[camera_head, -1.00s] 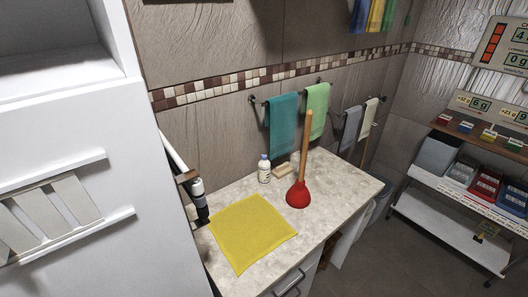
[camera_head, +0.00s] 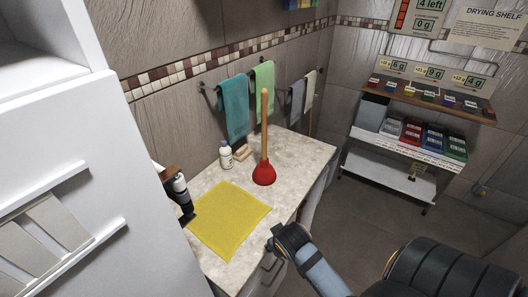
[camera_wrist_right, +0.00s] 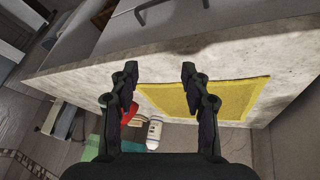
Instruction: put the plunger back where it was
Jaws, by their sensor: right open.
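The plunger (camera_head: 264,172) stands upright on the stone counter in the head view, red cup down and wooden handle up. It is right of the yellow cloth (camera_head: 228,220) and clear of it. In the right wrist view, part of the red cup (camera_wrist_right: 132,113) shows behind the left-hand finger. My right gripper (camera_wrist_right: 158,75) is open and empty, with nothing between its fingertips. In the head view my right arm comes in from the bottom right, its end by the counter's front edge, apart from the plunger. I cannot make out my left gripper.
A white bottle (camera_head: 226,154) and a soap-like block (camera_head: 242,152) stand behind the plunger. Towels (camera_head: 234,108) hang on the wall. A dark object (camera_head: 179,192) is at the counter's left end. Shelves (camera_head: 405,150) with coloured boxes stand right. The counter right of the plunger is clear.

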